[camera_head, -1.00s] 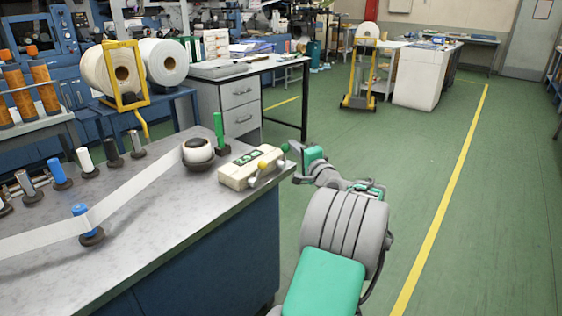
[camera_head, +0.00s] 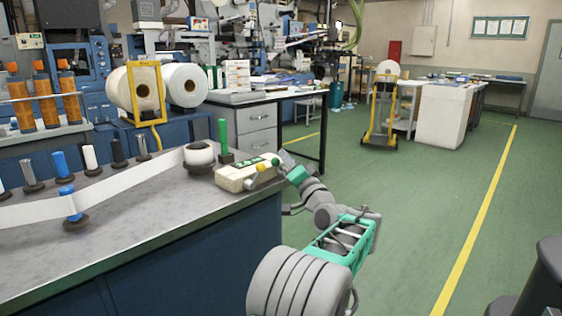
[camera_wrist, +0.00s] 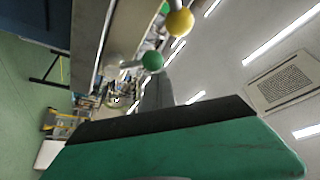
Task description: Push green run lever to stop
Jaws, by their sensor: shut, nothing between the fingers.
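The cream control box (camera_head: 236,179) stands on the right end of the grey workbench. On its near side are a yellow ball knob (camera_head: 260,167) and, just right of it, the green ball knob (camera_head: 275,162) of the run lever. In the wrist view, the green knob (camera_wrist: 153,60) is just beyond my gripper's tip, with the yellow knob (camera_wrist: 179,22) above it. My gripper (camera_wrist: 157,82) is shut and empty. In the head view it is beside the box's right end, close to the green knob. I cannot tell whether it touches the knob.
The workbench (camera_head: 130,225) carries a white web, blue and metal rollers, a white roll (camera_head: 199,153) and a green upright post (camera_head: 222,137) behind the box. A desk (camera_head: 257,118) stands behind.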

